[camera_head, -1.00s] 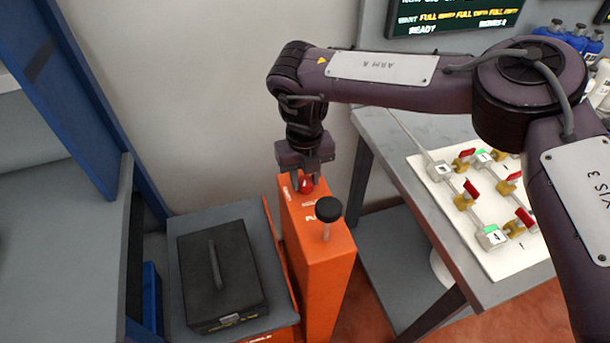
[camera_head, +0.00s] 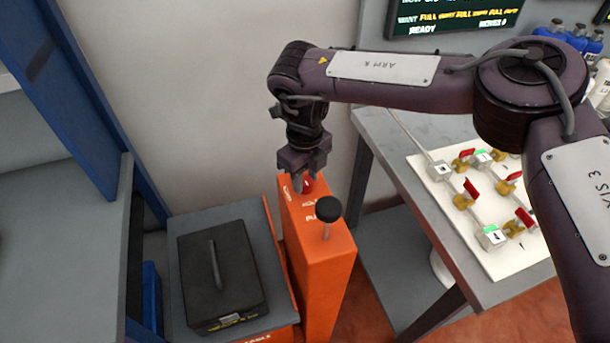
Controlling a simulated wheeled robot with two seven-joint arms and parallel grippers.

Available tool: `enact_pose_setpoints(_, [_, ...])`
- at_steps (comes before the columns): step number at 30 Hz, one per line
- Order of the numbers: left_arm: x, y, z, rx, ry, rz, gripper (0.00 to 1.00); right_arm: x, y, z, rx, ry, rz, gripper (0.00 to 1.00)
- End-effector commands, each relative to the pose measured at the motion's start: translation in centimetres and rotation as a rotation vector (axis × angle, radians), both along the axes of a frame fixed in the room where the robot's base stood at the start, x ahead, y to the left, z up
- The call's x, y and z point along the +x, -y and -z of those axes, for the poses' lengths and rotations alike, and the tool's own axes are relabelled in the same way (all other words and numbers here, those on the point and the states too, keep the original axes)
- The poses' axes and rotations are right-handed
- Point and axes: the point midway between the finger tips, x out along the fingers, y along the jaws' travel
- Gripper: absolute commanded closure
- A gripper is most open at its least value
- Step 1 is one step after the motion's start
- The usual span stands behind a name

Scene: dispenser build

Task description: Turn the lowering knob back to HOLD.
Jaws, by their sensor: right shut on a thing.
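The lowering knob (camera_head: 308,184) is a small red knob on top of an orange post (camera_head: 326,262). My right gripper (camera_head: 304,180) points down over the post and is shut on the knob, so the fingers hide part of it. White lettering beside the knob is too small and partly covered to read, so I cannot tell which mark the knob points to. My left gripper is not in the view.
A black-topped lever (camera_head: 328,209) stands on the post close to the gripper. A dark case (camera_head: 222,275) lies on a grey platform (camera_head: 260,223) at left. A table (camera_head: 392,132) with a red-handled valve board (camera_head: 462,235) stands at right.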

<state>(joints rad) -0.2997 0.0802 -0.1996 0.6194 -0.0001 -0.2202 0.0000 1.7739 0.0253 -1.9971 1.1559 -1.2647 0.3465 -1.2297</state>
Motion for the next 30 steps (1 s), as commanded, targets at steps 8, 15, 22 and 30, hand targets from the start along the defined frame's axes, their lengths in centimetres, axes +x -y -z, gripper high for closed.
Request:
enact_pose_setpoints(8, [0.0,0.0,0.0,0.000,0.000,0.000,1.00,0.1,0.1,-0.1,-0.002,0.002,0.000,0.91])
enact_pose_setpoints(15, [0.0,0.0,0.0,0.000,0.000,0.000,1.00,0.1,0.0,-0.1,-0.001,0.001,0.001,0.46])
enact_pose_setpoints(22, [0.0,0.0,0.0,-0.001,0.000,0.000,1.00,0.0,0.0,-0.2,0.000,0.001,0.001,0.46])
enact_pose_setpoints(30, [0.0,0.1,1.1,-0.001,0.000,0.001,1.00,0.1,0.0,-3.7,0.002,0.006,0.002,0.46])
